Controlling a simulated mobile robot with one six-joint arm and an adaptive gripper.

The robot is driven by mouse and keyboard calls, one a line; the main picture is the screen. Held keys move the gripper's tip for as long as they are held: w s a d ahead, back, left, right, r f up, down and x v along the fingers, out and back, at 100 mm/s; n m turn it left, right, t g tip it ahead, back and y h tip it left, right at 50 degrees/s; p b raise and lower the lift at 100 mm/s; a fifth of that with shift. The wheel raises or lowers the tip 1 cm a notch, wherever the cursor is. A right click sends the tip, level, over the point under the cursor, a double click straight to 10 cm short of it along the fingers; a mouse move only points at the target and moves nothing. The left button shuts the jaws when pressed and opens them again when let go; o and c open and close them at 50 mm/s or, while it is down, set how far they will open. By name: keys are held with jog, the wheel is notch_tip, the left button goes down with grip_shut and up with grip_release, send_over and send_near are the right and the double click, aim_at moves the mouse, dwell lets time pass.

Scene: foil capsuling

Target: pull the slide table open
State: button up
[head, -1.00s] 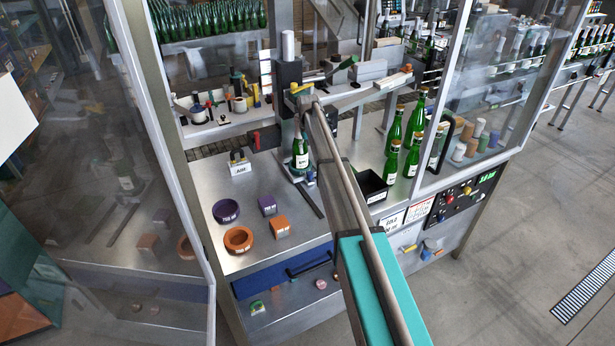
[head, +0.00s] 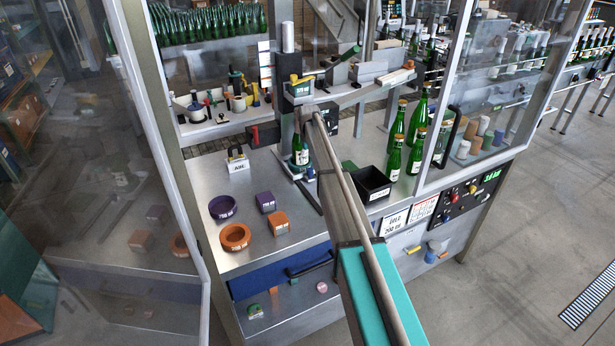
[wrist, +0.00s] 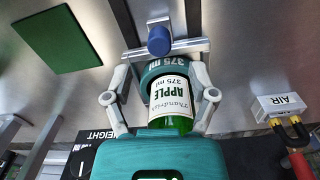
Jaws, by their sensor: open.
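The slide table (head: 297,170) is the small plate under the press, with an upright green bottle (head: 300,150) on it. In the wrist view the bottle (wrist: 172,105) shows its APPLE label, and a teal collar (wrist: 158,70) marked 375 ml is around its lower part. A blue round knob (wrist: 158,40) shows just past the collar. My gripper (wrist: 162,54) is open, its fingers on either side of the bottle and collar, tips near the knob. I cannot tell whether they touch anything. In the head view my arm hides the gripper.
A black tray (head: 371,186) and several green bottles (head: 396,127) stand right of my arm. Purple and orange rings (head: 235,237) and blocks lie front left. The AIR block (head: 237,160) is left of the slide table. Glass panels flank the opening.

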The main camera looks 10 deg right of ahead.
aim_at(310, 170)
jog(key=shift+f+b, duration=2.75)
jog(key=shift+f, duration=0.35)
jog(key=shift+c, duration=0.3)
